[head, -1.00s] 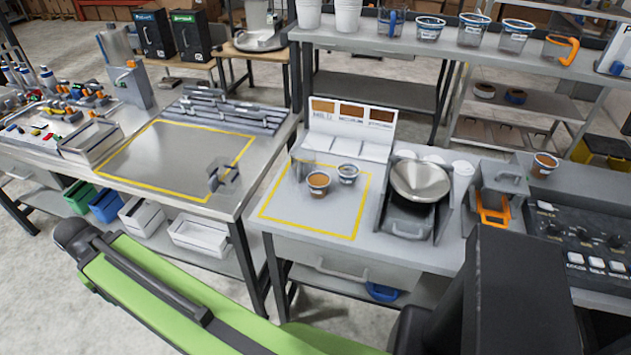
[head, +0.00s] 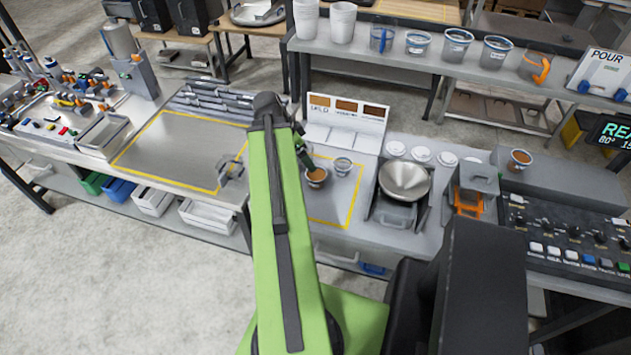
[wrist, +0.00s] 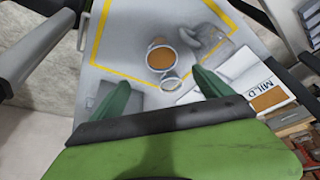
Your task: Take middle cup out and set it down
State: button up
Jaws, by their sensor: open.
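A cup with brown contents (head: 316,178) stands on the grey counter inside a yellow outline. A smaller clear cup (head: 343,166) stands close to its right. Another cup with brown contents (head: 520,159) stands on the grey machine at the right. I cannot tell which cup is the middle one. My gripper (wrist: 160,80) is open and empty, its green fingers apart. In the wrist view the brown-filled cup (wrist: 160,56) is beyond the fingertips, and the clear cup (wrist: 170,82) shows between them. In the head view my arm partly hides the gripper beside the brown-filled cup.
A steel bowl (head: 404,181) sits right of the outlined area. A white sample board (head: 345,125) stands behind the cups. A grey bracket (head: 231,171) sits on the left bench. A shelf (head: 400,59) with several cups runs along the back. The left bench's outlined area (head: 180,150) is mostly clear.

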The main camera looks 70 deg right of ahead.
jog(key=b, duration=1)
send_near(319, 177)
jog(key=s+f, duration=0.2)
jog(key=shift+a+f, duration=0.3)
jog(key=shift+a, duration=0.1)
jog(key=shift+r+p, duration=0.1)
jog(key=shift+p, duration=0.25)
jog(key=b+x, duration=0.5)
jog(key=shift+d+f, duration=0.2)
jog(key=shift+f, duration=0.05)
jog(key=shift+r, duration=0.2)
jog(key=c, duration=1.8)
jog(key=shift+r+p, duration=0.15)
jog(key=shift+p, duration=0.15)
